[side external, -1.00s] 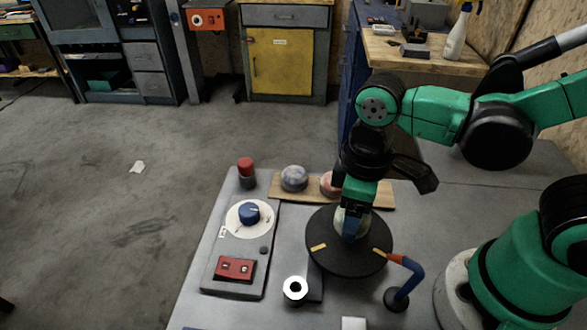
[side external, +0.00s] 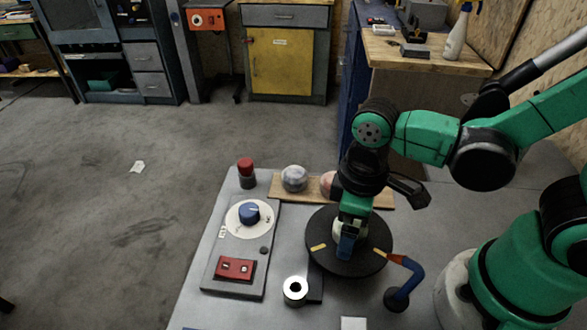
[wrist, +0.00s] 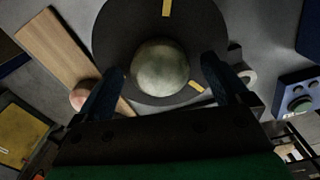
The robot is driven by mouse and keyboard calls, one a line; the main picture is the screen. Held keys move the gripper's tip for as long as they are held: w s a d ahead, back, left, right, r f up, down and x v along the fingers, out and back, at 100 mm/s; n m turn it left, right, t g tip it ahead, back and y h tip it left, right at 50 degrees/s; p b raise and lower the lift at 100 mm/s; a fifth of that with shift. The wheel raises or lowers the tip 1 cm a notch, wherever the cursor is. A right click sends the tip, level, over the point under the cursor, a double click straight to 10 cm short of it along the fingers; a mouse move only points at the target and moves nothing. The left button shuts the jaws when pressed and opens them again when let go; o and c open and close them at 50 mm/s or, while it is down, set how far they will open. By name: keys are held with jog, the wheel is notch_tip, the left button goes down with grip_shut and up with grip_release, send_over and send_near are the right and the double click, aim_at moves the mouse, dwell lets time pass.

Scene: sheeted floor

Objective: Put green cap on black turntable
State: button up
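The black turntable (side external: 327,262) is a flat dark disc with yellow marks on the grey table; it also fills the upper middle of the wrist view (wrist: 115,30). A rounded, dull grey-green cap (wrist: 160,68) lies on the disc in the wrist view. My gripper (wrist: 163,62) is open, with one blue finger on each side of the cap and a gap showing on both sides. In the side view my gripper (side external: 346,245) points down low over the disc and hides most of the cap.
A wooden board (side external: 310,180) behind the turntable bears a grey ball (side external: 294,178) and a pinkish ball (side external: 327,184). A control panel (side external: 238,278) is left of the turntable. A blue bent handle (side external: 412,273) stands at its right, and a ring-shaped part (side external: 295,290) in front.

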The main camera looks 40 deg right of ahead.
jog(key=shift+r, duration=0.1)
notch_tip(320, 180, up, 12)
jog(key=w+d+f+m+t, duration=0.3)
jog(key=w+d+m+t, duration=0.3)
jog(key=d+t, duration=0.1)
jog(key=shift+d, duration=0.6)
